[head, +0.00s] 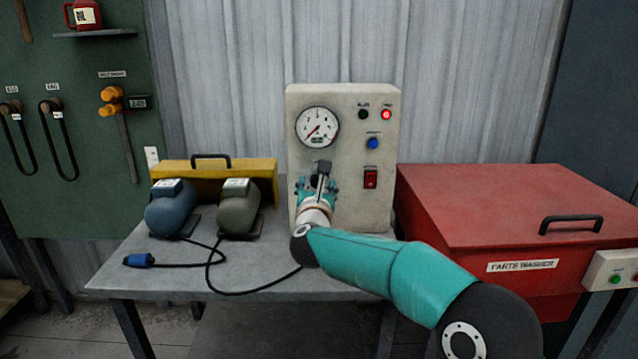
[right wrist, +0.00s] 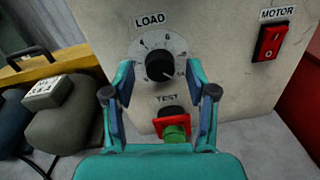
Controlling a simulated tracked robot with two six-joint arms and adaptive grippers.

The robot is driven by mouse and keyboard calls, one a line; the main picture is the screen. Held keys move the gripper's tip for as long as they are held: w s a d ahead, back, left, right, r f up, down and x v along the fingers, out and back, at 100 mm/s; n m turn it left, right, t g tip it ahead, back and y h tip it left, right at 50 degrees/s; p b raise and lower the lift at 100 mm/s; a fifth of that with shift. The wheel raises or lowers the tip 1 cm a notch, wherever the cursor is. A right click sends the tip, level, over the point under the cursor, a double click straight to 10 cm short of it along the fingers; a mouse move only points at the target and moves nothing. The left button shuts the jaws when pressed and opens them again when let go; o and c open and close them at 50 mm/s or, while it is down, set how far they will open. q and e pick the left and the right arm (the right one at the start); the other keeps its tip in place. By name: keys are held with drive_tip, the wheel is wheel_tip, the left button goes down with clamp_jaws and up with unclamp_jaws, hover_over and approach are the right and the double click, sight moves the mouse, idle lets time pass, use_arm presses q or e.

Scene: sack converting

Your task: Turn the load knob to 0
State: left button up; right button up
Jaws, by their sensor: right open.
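The load knob (right wrist: 159,66) is a round black knob on a white numbered dial (right wrist: 150,43), under the word LOAD on the grey control box (head: 345,105). A pale mark shows at its lower right edge, near a number that looks like 14; the 0 is not readable. My right gripper (head: 317,184) is in front of the box and largely covers the dial in the head view. In the right wrist view, its open fingers (right wrist: 160,78) stand on either side of the knob, with visible gaps. Contact is not visible. My left gripper is not in view.
Below the knob is a green TEST button (right wrist: 176,134) on a red mount, between my fingers. A red MOTOR switch (right wrist: 269,41) is to the right. A gauge (head: 317,127) and a lit red lamp (head: 386,114) are above. Two motors (head: 240,208) stand left; a red parts washer (head: 490,210) right.

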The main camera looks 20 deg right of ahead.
drive_tip(key=shift+w, duration=0.2)
drive_tip(key=c, duration=1)
drive_tip(key=shift+s+d, duration=0.1)
drive_tip(key=shift+d, duration=0.3)
clamp_jaws()
drive_tip(key=shift+a, duration=0.25)
drive_tip(key=shift+n, duration=0.3)
